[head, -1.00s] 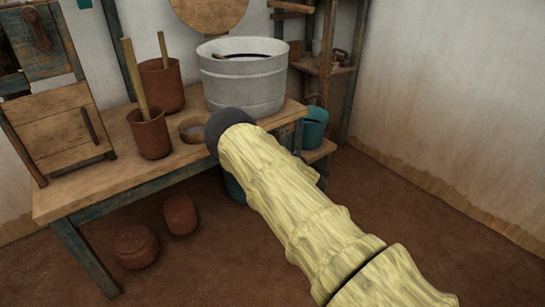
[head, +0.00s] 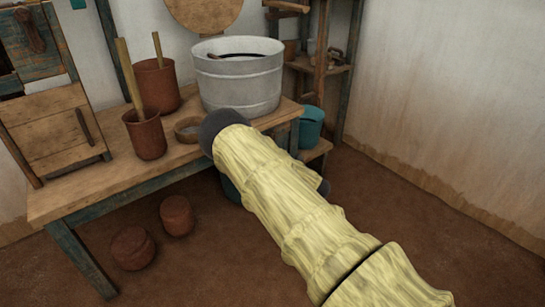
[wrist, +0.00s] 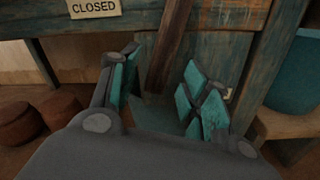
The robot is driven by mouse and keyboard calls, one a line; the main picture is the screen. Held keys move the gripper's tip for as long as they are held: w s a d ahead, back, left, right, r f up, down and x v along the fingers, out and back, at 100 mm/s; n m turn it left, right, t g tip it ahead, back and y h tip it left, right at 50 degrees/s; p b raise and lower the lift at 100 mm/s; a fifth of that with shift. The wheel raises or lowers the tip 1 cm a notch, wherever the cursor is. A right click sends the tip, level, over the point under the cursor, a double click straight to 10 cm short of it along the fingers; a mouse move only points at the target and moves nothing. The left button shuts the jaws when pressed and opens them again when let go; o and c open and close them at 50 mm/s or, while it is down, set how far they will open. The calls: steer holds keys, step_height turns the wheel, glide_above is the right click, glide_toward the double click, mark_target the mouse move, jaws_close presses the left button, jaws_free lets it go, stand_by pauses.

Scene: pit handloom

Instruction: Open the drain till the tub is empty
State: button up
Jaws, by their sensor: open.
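The grey metal tub (head: 240,82) stands on the wooden table's right end and holds dark liquid. In the wrist view, a dark wooden bar (wrist: 170,40) slants down from the table edge beside a small "CLOSED" sign (wrist: 95,8). It looks like the drain lever, but I cannot see its link to the tub. My gripper (wrist: 160,70) is open, its teal-padded fingers on either side of the bar as seen from the wrist. I cannot tell whether they touch it. In the head view my gripper is hidden behind my arm.
A teal bucket (head: 311,127) stands on a low shelf right of the table (head: 85,193). Rust-coloured pots (head: 132,247) sit on the floor underneath. Pots with sticks (head: 146,135) and a small bowl (head: 188,130) are on the table. The floor at right is clear.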

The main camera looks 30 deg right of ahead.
steer(key=s+d, duration=0.1)
steer(key=s, duration=0.8)
steer(key=shift+d, duration=0.35)
steer(key=shift+f, duration=0.1)
steer(key=s+a+f+m+g+h+p, duration=0.1)
steer(key=s+a+f+m+g+h, duration=0.25)
steer(key=s+f+m, duration=0.65)
steer(key=s+a+f+m+g+h+p, duration=0.1)
steer(key=s+a+f+m+g+h, duration=0.15)
steer(key=s+f+m+g, duration=0.6)
steer(key=s+a+r+m+g+y+p, duration=0.1)
steer(key=s+a+m+g, duration=0.2)
steer(key=s+a+m, duration=0.85)
steer(key=s+a+m+g+y+p, duration=0.1)
steer(key=s+a+m+g+y, duration=0.15)
steer(key=s+a+m, duration=0.95)
steer(key=s+d+r+n+p, duration=0.1)
steer(key=s+r+n+p, duration=0.1)
steer(key=r+p, duration=1.7)
steer(key=s+d+r+n+p, duration=0.2)
steer(key=r+n+p, duration=0.3)
steer(key=r+p, duration=1.4)
steer(key=shift+s+h, duration=0.2)
steer(key=shift+h, duration=0.25)
